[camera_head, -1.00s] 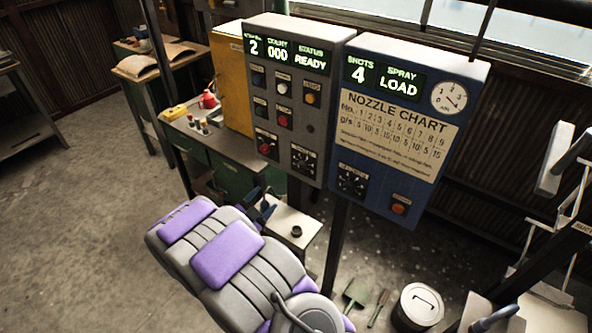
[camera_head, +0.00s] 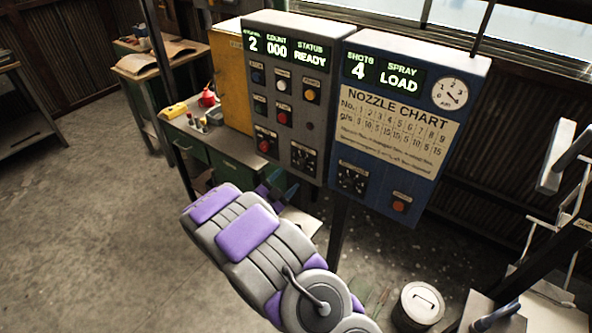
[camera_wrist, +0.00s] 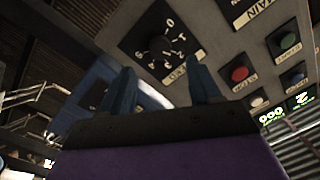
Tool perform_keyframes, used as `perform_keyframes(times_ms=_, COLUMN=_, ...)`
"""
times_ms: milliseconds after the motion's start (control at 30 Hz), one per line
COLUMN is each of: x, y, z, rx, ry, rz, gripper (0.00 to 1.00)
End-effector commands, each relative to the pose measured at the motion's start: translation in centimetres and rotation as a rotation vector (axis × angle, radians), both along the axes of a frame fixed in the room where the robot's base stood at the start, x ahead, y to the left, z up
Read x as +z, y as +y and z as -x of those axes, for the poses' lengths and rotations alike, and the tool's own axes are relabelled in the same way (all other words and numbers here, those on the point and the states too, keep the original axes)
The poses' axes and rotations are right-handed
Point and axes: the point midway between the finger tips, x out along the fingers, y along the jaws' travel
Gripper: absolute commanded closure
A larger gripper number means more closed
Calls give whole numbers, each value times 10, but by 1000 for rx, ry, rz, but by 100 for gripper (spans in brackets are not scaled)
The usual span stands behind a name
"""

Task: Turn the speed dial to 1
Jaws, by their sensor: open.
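The speed dial (camera_head: 303,160) is a black dial with white marks at the lower right of the grey control panel (camera_head: 318,120). In the wrist view the dial (camera_wrist: 165,45) appears upside down above and between my fingertips, with a pale label beside it. Its setting is too small to read surely. My gripper (camera_head: 276,188) has dark blue fingers and is below and left of the dial in the head view. In the wrist view my gripper (camera_wrist: 162,82) is open, its fingers apart with nothing between them. It looks clear of the dial.
A green workbench (camera_head: 220,150) stands behind left. A white lidded bin (camera_head: 421,303) is on the floor.

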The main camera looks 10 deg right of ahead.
Motion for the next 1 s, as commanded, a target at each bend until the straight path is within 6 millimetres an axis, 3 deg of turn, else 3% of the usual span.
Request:
perform_keyframes(times_ms=433, x=0, y=-41, z=-47, rx=-2, ry=0, rz=-1, gripper=38)
perform_keyframes(times_ms=867, x=0, y=-45, z=-53, rx=0, ry=-1, rz=-1, gripper=38)
perform_keyframes(times_ms=1000, x=0, y=-45, z=-53, rx=1, ry=0, rz=-1, gripper=49)
